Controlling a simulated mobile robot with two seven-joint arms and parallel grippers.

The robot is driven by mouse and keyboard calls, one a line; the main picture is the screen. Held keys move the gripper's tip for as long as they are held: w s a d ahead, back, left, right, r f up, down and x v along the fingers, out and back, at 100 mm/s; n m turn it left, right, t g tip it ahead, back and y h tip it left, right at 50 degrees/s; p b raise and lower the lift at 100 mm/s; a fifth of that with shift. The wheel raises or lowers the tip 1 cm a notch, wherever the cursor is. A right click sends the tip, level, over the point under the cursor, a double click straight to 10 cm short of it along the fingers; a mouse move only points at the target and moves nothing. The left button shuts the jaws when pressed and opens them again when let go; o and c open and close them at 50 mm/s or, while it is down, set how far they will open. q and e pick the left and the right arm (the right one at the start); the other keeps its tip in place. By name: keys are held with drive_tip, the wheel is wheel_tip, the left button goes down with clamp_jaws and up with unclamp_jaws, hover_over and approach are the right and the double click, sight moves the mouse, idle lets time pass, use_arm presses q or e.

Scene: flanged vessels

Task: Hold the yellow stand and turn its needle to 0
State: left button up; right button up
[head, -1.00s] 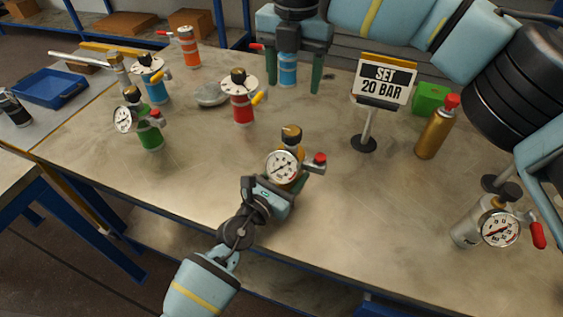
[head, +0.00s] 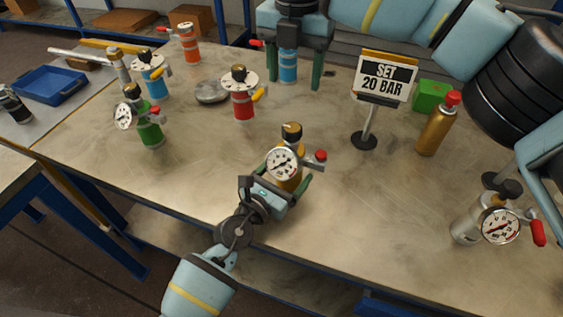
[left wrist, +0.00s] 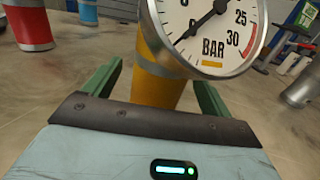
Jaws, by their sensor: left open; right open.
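The yellow stand (head: 290,183) stands near the front table edge, with a round white gauge (head: 282,163), a black-topped cap (head: 292,131) and a red-tipped side handle (head: 320,155). Its gauge also shows, cropped, in the left wrist view (left wrist: 205,30); the black needle points down-left there, and its exact reading is unclear. My left gripper (head: 284,180) is open, its green fingers on either side of the yellow body (left wrist: 155,85), with gaps visible in the wrist view. My right gripper (head: 294,78) is open at the back, its fingers either side of a blue vessel (head: 288,67).
A red vessel (head: 242,100) and a green gauge vessel (head: 149,130) stand to the left. A sign reading "SET 20 BAR" (head: 384,78), a gold canister (head: 437,125) and a silver gauge vessel (head: 467,225) are to the right. The table between is mostly clear.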

use_arm(q)
drive_tip(key=v, duration=1.1)
drive_tip(key=shift+s, duration=0.1)
drive_tip(key=shift+f, duration=0.1)
drive_tip(key=shift+s+a, duration=0.1)
